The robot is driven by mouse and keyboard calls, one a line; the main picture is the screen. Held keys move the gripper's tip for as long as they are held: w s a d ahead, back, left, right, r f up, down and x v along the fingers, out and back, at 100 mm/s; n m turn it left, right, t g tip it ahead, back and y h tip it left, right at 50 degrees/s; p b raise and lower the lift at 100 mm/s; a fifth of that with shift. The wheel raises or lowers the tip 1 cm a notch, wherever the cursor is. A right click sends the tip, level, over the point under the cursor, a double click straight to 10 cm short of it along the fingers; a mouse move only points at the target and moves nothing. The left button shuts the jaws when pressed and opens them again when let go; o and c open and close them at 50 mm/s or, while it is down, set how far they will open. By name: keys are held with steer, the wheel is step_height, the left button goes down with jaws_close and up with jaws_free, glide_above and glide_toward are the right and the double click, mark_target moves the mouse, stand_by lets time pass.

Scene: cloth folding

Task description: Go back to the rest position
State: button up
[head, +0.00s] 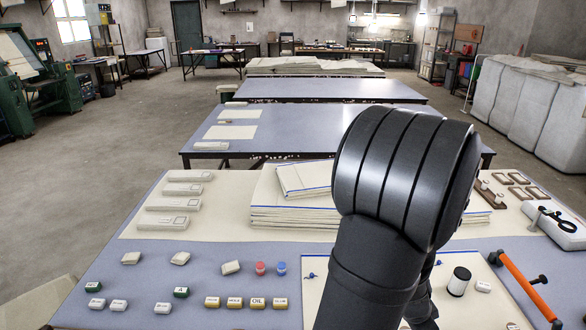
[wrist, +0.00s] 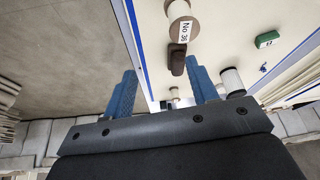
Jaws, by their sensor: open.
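My gripper (wrist: 163,88) shows in the wrist view with two blue fingers standing well apart. No cloth shows between the fingers. Beyond them are a cream cloth (wrist: 225,50) with a blue edge line, a round piece tagged "No 36" (wrist: 184,30) and a dark brown block (wrist: 177,58). I cannot tell their distance from the fingers. In the head view my dark arm rises over the right middle of the table and hides the gripper. A stack of cream cloths with blue edges (head: 290,215) lies left of the arm, with a smaller folded cloth (head: 303,180) on top.
The grey table (head: 215,262) holds several small labelled blocks (head: 235,302) in front. A red and a blue piece (head: 281,268) stand near its middle. At right are a black-and-white cylinder (head: 459,281), an orange bar (head: 524,285) and a white box (head: 553,225).

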steer(key=s+d+r, duration=0.3)
steer(key=s+r, duration=0.2)
steer(key=s, duration=0.2)
steer(key=w+d+f, duration=0.2)
steer(key=w+d, duration=0.2)
steer(key=w, duration=0.2)
steer(key=w+d+f, duration=0.3)
steer(key=w+d, duration=0.1)
steer(key=w, duration=0.3)
steer(key=shift+w+f+n, duration=0.3)
steer(key=shift+f, duration=0.05)
steer(key=s+a+r, duration=0.2)
steer(key=s+a, duration=0.2)
steer(key=s, duration=0.2)
steer(key=s+a+r, duration=0.3)
steer(key=s+a, duration=0.1)
steer(key=s, duration=0.3)
steer(key=shift+s+a, duration=0.25)
steer(key=shift+a, duration=0.05)
steer(key=shift+d, duration=0.1)
